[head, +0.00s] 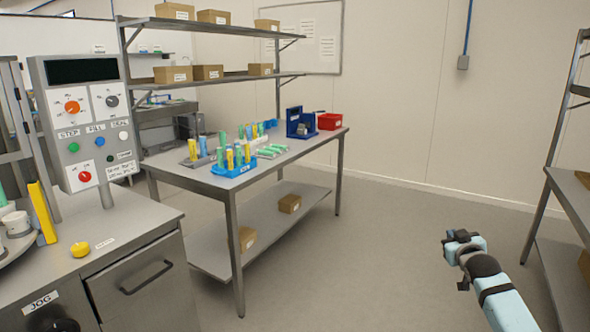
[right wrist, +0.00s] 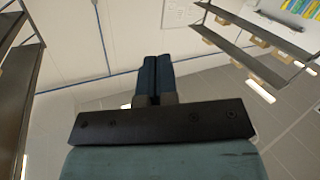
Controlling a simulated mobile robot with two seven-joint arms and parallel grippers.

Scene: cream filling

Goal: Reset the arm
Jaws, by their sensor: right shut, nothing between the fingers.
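My right gripper (head: 461,240) shows at the lower right of the head view, at the end of a pale blue arm, over open floor. In the right wrist view its two dark blue fingers (right wrist: 154,77) lie side by side with nothing between them, so it is shut and empty. It touches nothing and is well clear of the steel table (head: 192,171). My left gripper does not show in either view.
A control panel (head: 84,75) with knobs and buttons stands on a steel cabinet at left. The table holds coloured tubes in a blue tray (head: 221,170), a blue fixture (head: 293,121) and a red bin (head: 330,121). A shelf rack (head: 572,185) stands at right. Floor between is clear.

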